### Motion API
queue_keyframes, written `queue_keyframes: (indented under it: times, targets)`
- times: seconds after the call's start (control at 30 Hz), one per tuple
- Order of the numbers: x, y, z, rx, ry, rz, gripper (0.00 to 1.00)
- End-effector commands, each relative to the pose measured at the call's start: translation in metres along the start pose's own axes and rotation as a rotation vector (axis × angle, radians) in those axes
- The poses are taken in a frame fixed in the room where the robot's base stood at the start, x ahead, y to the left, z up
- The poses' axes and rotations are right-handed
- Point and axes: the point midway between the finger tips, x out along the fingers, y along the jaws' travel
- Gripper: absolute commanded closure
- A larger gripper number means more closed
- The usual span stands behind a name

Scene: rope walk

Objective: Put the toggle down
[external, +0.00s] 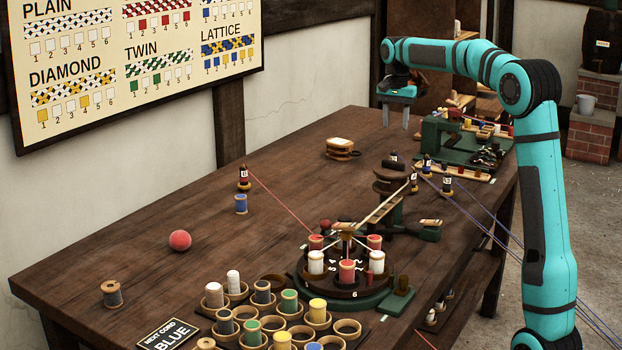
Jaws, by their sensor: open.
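My gripper (396,120) is above the far part of the dark wooden table (120,250), pointing down. Its two fingers are apart, and I see nothing between them. I cannot pick out the toggle for certain. Several small pieces lie on the green-based fixture (440,150) to the right of my gripper, too small to tell apart. A round stand (345,285) with red and white spools is nearer the camera.
A rack (300,335) of coloured spools fills the near edge. A red cord (280,200) and blue cords (475,218) stretch across. The table's left part is mostly clear.

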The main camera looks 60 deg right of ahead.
Motion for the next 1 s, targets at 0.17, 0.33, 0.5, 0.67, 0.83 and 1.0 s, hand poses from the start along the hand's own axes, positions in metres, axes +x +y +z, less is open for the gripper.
queue_keyframes:
  times: [0.17,0.33,0.5,0.67,0.83,1.0]
  targets:
    - [-0.013,-0.003,0.021,-0.046,0.036,-0.036,0.57]
    - [-0.040,-0.005,0.071,-0.167,0.130,-0.128,0.57]
    - [-0.067,-0.003,0.127,-0.304,0.238,-0.231,0.57]
    - [-0.089,0.006,0.178,-0.428,0.342,-0.328,0.57]
    - [-0.109,0.021,0.231,-0.554,0.456,-0.430,0.57]
    - [-0.125,0.042,0.282,-0.676,0.573,-0.531,0.57]
